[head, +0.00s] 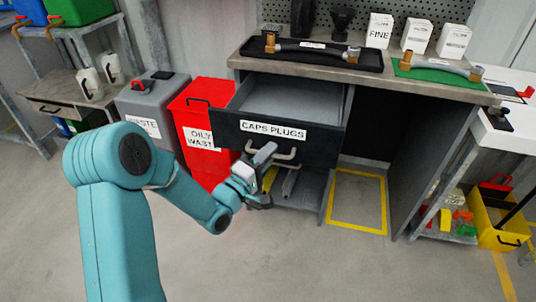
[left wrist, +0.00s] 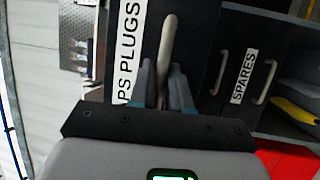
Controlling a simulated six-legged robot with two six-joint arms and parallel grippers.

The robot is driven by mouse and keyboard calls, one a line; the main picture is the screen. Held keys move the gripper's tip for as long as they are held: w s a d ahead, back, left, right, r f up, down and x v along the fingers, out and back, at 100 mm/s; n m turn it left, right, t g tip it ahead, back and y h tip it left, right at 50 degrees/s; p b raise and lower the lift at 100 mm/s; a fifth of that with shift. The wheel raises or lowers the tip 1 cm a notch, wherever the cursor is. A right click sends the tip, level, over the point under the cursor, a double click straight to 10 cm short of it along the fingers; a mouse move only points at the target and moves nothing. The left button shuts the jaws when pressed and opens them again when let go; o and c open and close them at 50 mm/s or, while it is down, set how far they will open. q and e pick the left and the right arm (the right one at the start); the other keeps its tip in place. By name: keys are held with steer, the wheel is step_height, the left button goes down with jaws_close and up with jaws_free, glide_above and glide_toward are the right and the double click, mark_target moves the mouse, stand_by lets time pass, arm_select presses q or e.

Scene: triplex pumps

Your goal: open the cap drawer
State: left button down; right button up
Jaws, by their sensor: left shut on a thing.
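The cap drawer (head: 240,128), a dark front labelled CAPS PLUGS, stands partly pulled out under the workbench. Its grey inside shows and looks empty where visible. My left gripper (head: 266,158) is at the drawer front, shut on the pale bar handle (head: 287,154). In the left wrist view, the two fingers (left wrist: 162,88) sit on either side of the handle (left wrist: 168,45), beside the label. The gripper hides part of the handle. My right gripper is not in view.
A SPARES drawer (left wrist: 228,78) lies beneath. A red oily-waste bin (head: 202,146) and a grey waste bin (head: 148,108) stand left of the drawer. The bench top (head: 248,62) holds hoses on mats and white boxes. Yellow floor marking (head: 357,232) frames clear floor at right.

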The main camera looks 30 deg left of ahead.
arm_select(q)
steer(key=shift+s, duration=0.1)
stand_by(0.4)
steer(key=c, duration=1.4)
jaws_free()
steer(key=shift+c, duration=0.2)
